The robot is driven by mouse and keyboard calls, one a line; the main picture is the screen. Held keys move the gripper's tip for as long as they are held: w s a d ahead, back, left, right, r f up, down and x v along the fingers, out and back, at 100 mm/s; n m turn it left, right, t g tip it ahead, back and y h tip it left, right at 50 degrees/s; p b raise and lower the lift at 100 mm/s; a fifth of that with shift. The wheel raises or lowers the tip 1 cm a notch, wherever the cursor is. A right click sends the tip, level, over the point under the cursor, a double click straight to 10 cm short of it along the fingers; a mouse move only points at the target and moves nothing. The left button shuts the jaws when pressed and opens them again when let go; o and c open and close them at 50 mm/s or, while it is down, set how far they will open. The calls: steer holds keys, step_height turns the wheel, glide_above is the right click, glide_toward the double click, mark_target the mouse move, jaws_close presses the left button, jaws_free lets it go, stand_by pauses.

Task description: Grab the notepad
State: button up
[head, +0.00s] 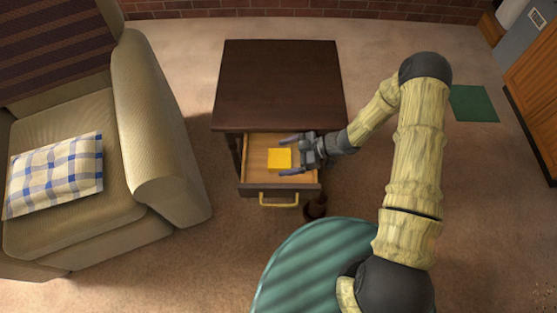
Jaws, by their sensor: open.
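A yellow notepad (279,159) lies flat in the open drawer (256,180) of a dark wooden side table. My gripper (284,156) comes in from the right over the drawer. Its two fingers are apart and point left, one near the notepad's far edge and one near its front right corner. The notepad shows between and beyond the fingers. I cannot tell from this view how high the fingers are above it, or whether they touch it.
The side table (280,85) stands behind the drawer, its top bare. An armchair (150,130) with a checked pillow (55,177) is at the left. A yellow drawer handle (279,200) faces front. A small dark brown object (315,208) is by the drawer's front right corner.

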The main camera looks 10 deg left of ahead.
mark_target(279, 160)
steer(key=shift+x, duration=1.45)
steer(key=shift+c, duration=0.2)
steer(key=c, duration=1.1)
